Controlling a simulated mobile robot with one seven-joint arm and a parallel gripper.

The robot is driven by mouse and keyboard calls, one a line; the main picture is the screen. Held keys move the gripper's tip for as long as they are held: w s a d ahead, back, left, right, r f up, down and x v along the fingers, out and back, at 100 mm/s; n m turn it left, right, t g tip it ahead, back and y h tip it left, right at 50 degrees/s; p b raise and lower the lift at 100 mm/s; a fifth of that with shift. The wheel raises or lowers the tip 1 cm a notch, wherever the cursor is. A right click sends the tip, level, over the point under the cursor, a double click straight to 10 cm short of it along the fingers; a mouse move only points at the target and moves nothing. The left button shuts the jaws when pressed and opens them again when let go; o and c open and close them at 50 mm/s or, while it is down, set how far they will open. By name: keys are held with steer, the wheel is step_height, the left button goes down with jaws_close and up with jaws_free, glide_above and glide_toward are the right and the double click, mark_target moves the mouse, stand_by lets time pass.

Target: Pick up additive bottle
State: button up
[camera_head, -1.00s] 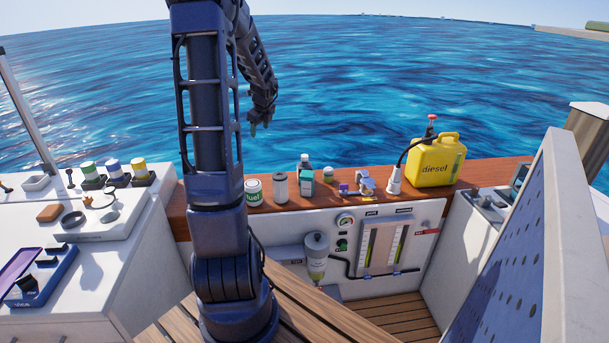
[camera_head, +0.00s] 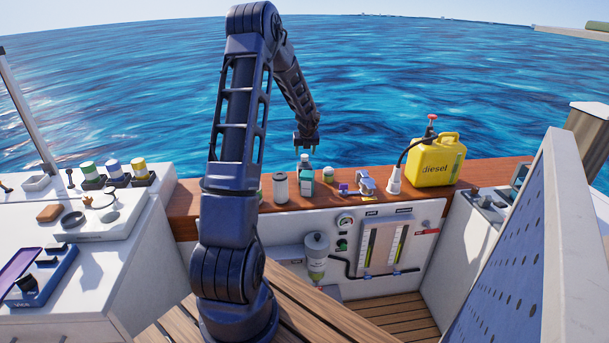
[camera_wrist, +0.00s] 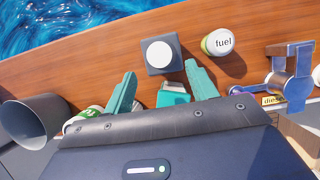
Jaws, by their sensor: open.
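The teal bottle with a pale label (camera_head: 305,185), which I take for the additive bottle, stands upright on the wooden ledge. My gripper (camera_head: 306,143) is above it in the head view, with its fingers pointing down. In the wrist view the two green fingertips (camera_wrist: 161,83) are spread apart. A small teal and white part, apparently the bottle (camera_wrist: 174,96), shows between them, partly hidden by the gripper body. Nothing is held. I cannot tell whether a finger touches it.
A grey canister (camera_head: 280,189) stands left of the bottle; a fuel jar (camera_head: 328,174) and metal bracket (camera_head: 366,185) stand right. A dark square object with a white disc (camera_wrist: 161,53) sits close beyond the fingers. A yellow diesel can (camera_head: 435,160) is farther right.

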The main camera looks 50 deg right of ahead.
mark_target(305, 156)
steer(key=shift+w+d+x, duration=0.15)
steer(key=shift+x, duration=1.4)
steer(key=shift+w+d+x, duration=0.1)
steer(key=shift+d+x, duration=0.05)
steer(key=shift+x, duration=1.4)
steer(key=shift+r, duration=0.15)
jaws_close()
